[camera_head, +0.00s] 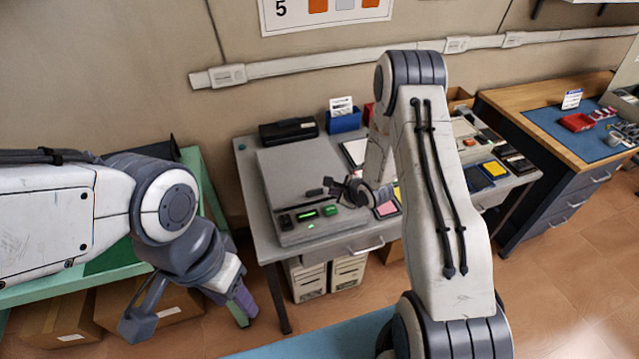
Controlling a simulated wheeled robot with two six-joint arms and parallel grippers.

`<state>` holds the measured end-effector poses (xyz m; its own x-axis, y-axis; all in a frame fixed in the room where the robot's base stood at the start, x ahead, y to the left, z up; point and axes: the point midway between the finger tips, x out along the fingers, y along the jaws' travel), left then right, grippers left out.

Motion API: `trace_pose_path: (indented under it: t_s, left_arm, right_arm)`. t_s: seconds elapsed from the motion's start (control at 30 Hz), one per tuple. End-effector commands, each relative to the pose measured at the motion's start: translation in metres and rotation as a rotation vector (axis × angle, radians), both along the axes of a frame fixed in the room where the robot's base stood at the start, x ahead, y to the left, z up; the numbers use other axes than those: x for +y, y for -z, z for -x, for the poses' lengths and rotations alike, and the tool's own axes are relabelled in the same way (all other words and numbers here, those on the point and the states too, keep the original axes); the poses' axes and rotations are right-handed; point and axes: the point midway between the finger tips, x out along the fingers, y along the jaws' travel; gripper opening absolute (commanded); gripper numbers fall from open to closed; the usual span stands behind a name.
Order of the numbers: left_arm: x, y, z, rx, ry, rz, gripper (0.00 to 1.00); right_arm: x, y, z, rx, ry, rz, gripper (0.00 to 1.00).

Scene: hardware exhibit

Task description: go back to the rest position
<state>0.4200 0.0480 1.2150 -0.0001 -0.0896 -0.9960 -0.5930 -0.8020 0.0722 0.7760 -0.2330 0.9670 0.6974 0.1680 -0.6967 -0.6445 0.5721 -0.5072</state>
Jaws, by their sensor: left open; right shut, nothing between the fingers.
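My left gripper (190,310) hangs at the lower left, pointing down with its two fingers spread wide and nothing between them. It is in front of the green bench and above the floor. My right arm rises from the bottom centre and bends over at the top. My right gripper (328,187) is small and dark in this view and appears in front of the grey device on the desk. Its fingers are shut with nothing seen in them. I cannot tell whether it touches the device.
A grey desk (262,238) carries a large grey device (300,170) with a lit green display, a black box (288,130) and a blue bin (344,121). A wooden workbench (505,98) stands right, a green bench (208,195) left. Cardboard boxes (60,318) lie below.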

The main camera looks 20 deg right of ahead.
Motion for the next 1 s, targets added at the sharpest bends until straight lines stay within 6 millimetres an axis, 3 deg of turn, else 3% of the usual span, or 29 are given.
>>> trace_pose_path:
  t_s: [0.27,0.47,0.67,0.8,1.0]
  left_arm:
    - [0.000,0.003,0.000,0.000,0.004,0.000,0.50]
    - [0.000,0.019,0.000,0.000,0.003,0.000,0.50]
    - [0.000,0.037,0.000,0.000,0.002,0.000,0.50]
    - [0.000,0.049,0.000,0.000,0.002,0.000,0.50]
    - [0.000,0.063,0.000,0.000,0.001,0.000,0.50]
  right_arm:
    - [0.009,-0.008,-0.001,0.004,-0.059,0.064,0.00]
    - [0.063,-0.053,0.014,0.050,-0.428,0.419,0.00]
    - [0.129,-0.106,0.081,0.102,-0.972,0.786,0.00]
    - [0.165,-0.136,0.151,0.102,-1.396,0.958,0.00]
    - [0.189,-0.163,0.266,0.010,-2.025,1.079,0.00]
